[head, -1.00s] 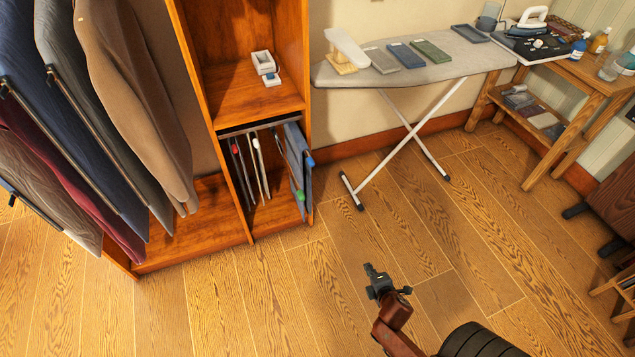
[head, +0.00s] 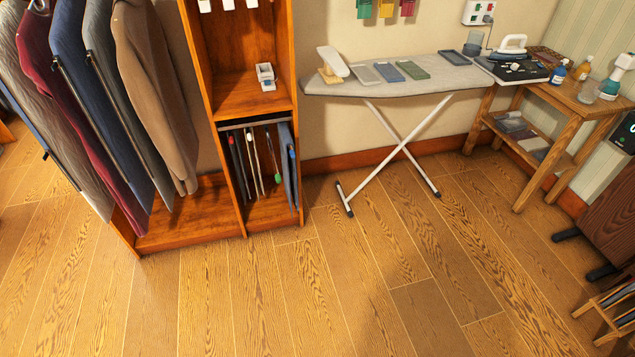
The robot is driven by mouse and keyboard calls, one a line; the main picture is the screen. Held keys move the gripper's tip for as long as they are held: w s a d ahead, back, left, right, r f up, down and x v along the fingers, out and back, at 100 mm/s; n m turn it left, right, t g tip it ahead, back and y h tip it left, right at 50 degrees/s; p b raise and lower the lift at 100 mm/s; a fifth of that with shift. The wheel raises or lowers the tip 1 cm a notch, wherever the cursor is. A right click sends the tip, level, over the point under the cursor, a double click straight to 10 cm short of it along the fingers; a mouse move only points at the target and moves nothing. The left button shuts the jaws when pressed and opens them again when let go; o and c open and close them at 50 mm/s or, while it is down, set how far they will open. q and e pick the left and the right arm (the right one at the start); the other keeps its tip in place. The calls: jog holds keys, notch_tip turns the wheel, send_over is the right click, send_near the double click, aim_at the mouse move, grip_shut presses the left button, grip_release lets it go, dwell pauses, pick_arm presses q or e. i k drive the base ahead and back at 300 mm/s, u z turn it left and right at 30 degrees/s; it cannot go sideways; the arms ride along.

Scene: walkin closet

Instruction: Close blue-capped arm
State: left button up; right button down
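The pull-out trouser rack (head: 254,122) sits in the lower bay of the wooden wardrobe, under a shelf. Several arms with hanging trousers run back into it. The blue cap (head: 292,153) shows at the front of the rightmost arm, close to the bay's right wall. Blue-grey trousers (head: 289,180) hang from that arm. How far the blue-capped arm sticks out is hard to tell at this size. Neither of my grippers is in view.
Clothes on hangers (head: 110,100) fill the left bay. An ironing board (head: 400,80) with crossed legs stands right of the wardrobe. A wooden side table (head: 560,95) and a dark cabinet (head: 600,215) stand farther right. The wooden floor (head: 330,285) in front is clear.

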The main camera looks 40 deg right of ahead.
aim_at(292, 153)
jog(key=u, duration=0.55)
jog(key=k, duration=0.15)
jog(key=z, duration=1.6)
jog(key=i, duration=1.4)
jog(key=u, duration=0.9)
